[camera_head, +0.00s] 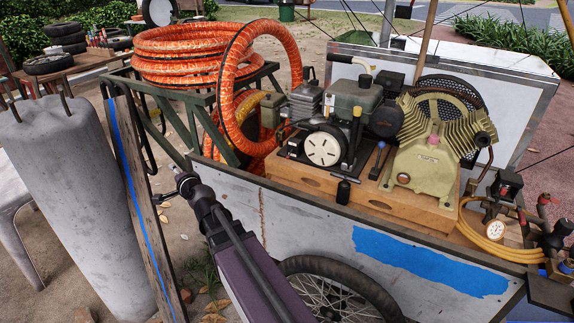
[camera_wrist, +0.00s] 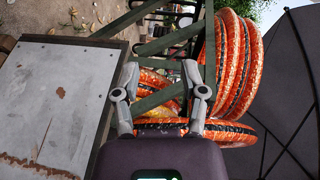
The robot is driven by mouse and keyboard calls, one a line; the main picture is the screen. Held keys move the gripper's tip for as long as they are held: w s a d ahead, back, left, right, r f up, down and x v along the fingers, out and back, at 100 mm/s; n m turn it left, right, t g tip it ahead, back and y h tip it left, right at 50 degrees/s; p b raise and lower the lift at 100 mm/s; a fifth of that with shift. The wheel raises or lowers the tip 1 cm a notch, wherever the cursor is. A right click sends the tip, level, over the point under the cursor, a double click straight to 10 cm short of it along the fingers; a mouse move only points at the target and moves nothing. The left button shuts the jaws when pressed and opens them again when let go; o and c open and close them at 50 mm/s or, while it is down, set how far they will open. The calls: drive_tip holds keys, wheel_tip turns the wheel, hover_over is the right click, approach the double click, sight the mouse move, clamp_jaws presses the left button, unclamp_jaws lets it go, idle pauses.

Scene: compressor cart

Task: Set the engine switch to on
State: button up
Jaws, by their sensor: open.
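The small engine (camera_head: 352,100) sits on a wooden board on the cart, with a round white starter cover (camera_head: 323,148) at its front. I cannot make out the engine switch or its position at this size. My gripper (camera_head: 176,190) is left of the cart's near left corner, apart from the engine and lower in the picture. In the wrist view my gripper (camera_wrist: 160,72) is open, with nothing between its fingers. The engine does not show there.
The metal cart (camera_head: 305,225) has a raised side wall. The tan compressor (camera_head: 432,155) stands right of the engine. Orange hoses (camera_head: 205,50) lie on a green frame (camera_head: 210,95) behind my gripper. A concrete post (camera_head: 75,190) and a plank (camera_head: 140,190) stand to the left.

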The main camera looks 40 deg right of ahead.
drive_tip(key=w+d+r+m+t+h+b, duration=0.1)
drive_tip(key=d+m+t+h+b, duration=0.1)
drive_tip(key=d+m+h, duration=0.5)
drive_tip(key=m+g+h+b, duration=0.7)
drive_tip(key=m+g+h, duration=0.6)
drive_tip(key=m, duration=1.3)
approach(287, 158)
drive_tip(key=a+r+g+y, duration=0.1)
drive_tip(key=a+g+y, duration=0.1)
drive_tip(key=a, duration=0.1)
drive_tip(key=shift+w+a+r+p, duration=0.1)
drive_tip(key=shift+a+r+p, duration=0.1)
drive_tip(key=shift+p, duration=0.1)
drive_tip(key=w+d, duration=0.1)
drive_tip(key=d, duration=0.8)
drive_tip(key=w+d, duration=0.1)
drive_tip(key=d, duration=0.3)
drive_tip(key=shift+w+d, duration=0.3)
drive_tip(key=shift+w, duration=0.05)
clamp_jaws()
